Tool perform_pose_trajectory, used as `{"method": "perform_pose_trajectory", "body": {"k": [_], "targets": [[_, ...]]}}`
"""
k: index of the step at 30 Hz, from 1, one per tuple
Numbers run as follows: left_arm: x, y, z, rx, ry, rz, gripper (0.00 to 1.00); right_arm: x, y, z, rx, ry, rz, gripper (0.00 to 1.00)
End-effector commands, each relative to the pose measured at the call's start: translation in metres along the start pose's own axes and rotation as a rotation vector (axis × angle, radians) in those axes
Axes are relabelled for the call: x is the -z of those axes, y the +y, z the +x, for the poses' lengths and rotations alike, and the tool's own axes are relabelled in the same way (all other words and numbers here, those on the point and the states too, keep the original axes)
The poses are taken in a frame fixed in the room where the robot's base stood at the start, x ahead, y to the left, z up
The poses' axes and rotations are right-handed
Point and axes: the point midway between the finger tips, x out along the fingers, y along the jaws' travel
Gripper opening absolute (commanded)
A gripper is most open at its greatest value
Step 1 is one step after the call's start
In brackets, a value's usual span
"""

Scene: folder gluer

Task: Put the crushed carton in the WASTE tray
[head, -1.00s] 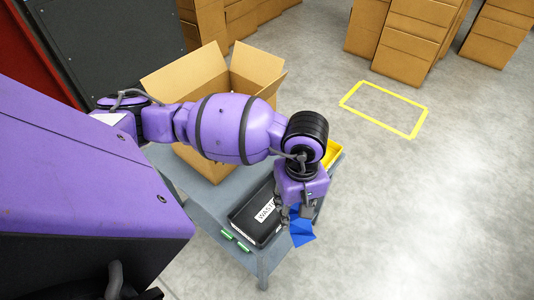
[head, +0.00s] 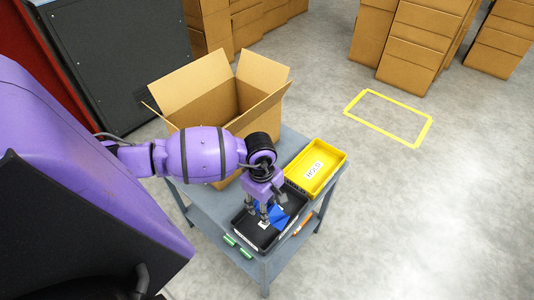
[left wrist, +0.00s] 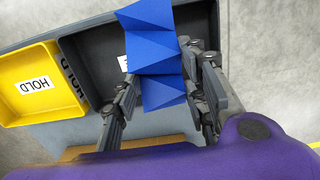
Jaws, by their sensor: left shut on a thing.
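The crushed carton (head: 280,216) is a blue, creased piece. My left gripper (head: 265,213) is shut on it and holds it over the black WASTE tray (head: 256,238). In the left wrist view the carton (left wrist: 150,50) sits between the fingers of the gripper (left wrist: 160,62), with the black tray (left wrist: 90,55) behind it. The carton and fingers cover most of the tray's white label. I cannot tell whether the carton touches the tray floor. My right gripper is not in view.
The yellow HOLD tray (head: 335,164) stands beside the black tray on the grey cart (head: 292,142). A large open cardboard box (head: 215,88) stands at the cart's back left. Stacked boxes (head: 418,45) and a yellow floor outline (head: 348,108) lie beyond, with clear floor at right.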

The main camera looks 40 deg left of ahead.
Motion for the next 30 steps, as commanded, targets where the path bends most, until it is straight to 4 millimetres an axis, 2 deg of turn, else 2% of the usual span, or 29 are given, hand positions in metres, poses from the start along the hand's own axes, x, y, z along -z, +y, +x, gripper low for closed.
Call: {"method": "perform_pose_trajectory", "body": {"k": [1,3,12,18,30], "targets": [[0.003,0.004,0.014,0.008,-0.002,-0.004,0.22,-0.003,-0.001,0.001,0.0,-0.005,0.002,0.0],[0.009,0.013,0.024,0.007,-0.003,-0.003,0.22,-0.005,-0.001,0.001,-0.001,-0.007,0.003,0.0],[0.02,0.03,0.049,0.007,-0.001,-0.001,0.22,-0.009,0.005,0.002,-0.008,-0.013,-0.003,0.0],[0.021,0.029,0.074,0.007,-0.002,0.001,0.22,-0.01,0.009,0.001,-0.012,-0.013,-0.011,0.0],[0.022,0.028,0.08,0.007,0.0,0.002,0.22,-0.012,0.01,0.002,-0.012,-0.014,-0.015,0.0]]}}
